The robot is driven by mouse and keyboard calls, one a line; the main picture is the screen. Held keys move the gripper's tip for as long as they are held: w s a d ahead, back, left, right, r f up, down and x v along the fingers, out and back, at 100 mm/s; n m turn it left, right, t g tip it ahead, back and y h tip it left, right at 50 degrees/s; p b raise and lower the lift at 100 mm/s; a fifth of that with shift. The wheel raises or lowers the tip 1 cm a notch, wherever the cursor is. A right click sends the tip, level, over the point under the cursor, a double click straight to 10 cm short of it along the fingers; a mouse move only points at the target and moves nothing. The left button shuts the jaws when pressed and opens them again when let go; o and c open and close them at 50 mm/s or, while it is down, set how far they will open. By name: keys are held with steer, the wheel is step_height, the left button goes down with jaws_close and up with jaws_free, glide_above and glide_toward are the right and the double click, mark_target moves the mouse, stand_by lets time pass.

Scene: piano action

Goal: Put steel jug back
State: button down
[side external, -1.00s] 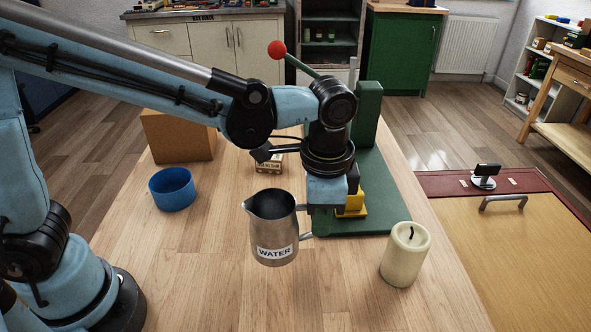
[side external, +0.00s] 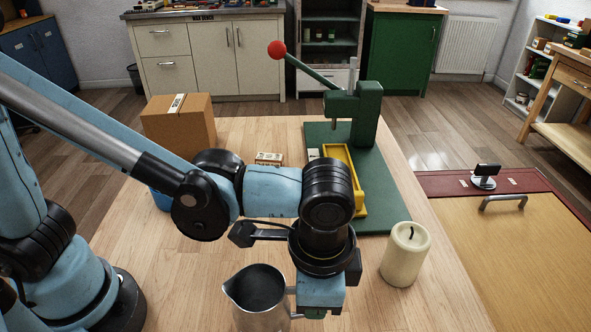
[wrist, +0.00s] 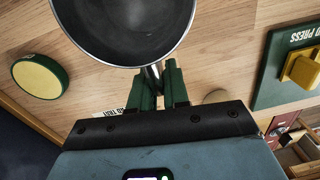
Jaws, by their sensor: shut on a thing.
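The steel jug (side external: 258,302) is at the bottom of the side view, upright, with its lower part cut off by the frame edge. I cannot tell whether it touches the table. My gripper (side external: 312,310) is to its right, shut on the jug's handle. In the wrist view, the jug (wrist: 125,35) shows from above as a dark, empty-looking bowl, and my gripper's green fingers (wrist: 160,88) pinch its handle. The handle is mostly hidden by the fingers.
A cream candle (side external: 405,254) stands right of my gripper. The green press (side external: 365,115) with a yellow tray (side external: 345,165) is behind. A cardboard box (side external: 178,125) and partly hidden blue ring (side external: 160,198) are left. A round yellow-topped thing (wrist: 38,75) shows in the wrist view.

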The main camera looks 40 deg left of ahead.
steer(key=shift+f, duration=1.6)
steer(key=c, duration=1.1)
jaws_free()
steer(key=shift+f, duration=0.15)
steer(key=r, duration=1.2)
steer(key=shift+s+d+r, duration=0.1)
steer(key=shift+s+d, duration=0.05)
steer(key=shift+s, duration=0.05)
steer(key=w+a+n+t, duration=0.2)
steer(key=a+n, duration=0.1)
steer(key=a, duration=0.5)
steer(key=w+a+f+n+t, duration=0.1)
steer(key=w+a+n+t, duration=0.1)
steer(key=a, duration=0.7)
steer(key=w+a+f+n+t, duration=0.1)
steer(key=w+a+n+t, duration=0.1)
steer(key=a+n, duration=0.3)
steer(key=a, duration=0.4)
steer(key=shift+a+f+t, duration=0.2)
steer(key=shift+f+t, duration=0.05)
steer(key=shift+t, duration=0.15)
